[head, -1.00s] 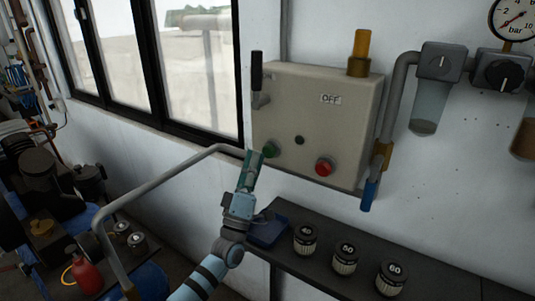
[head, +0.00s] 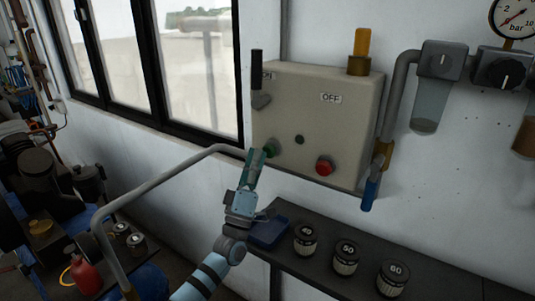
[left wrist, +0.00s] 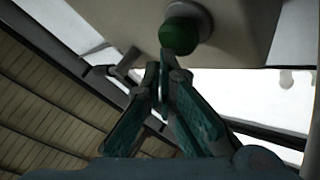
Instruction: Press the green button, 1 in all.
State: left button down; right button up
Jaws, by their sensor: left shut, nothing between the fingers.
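The green button (head: 271,149) is on the lower left of the front of a beige control box on the wall. It also shows in the left wrist view (left wrist: 180,34), round and green, at the top just beyond my fingertips. My left gripper (head: 257,152) is shut and empty, its tips right beside the button and partly covering its left side in the head view. In the left wrist view the closed fingertips (left wrist: 163,62) are just below the button; whether they touch it I cannot tell. My right gripper is not in view.
A grey rail (head: 160,180) runs left of my arm.

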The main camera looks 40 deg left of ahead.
pick_arm(q)
jog(key=shift+w+b, duration=0.5)
jog(key=shift+w, duration=0.05)
dwell(0.4)
jog(key=shift+s, duration=0.15)
jog(key=shift+s+p, duration=0.85)
jog(key=s+p, duration=0.3)
jog(key=s, duration=0.2)
jog(key=shift+p, duration=0.3)
dwell(0.6)
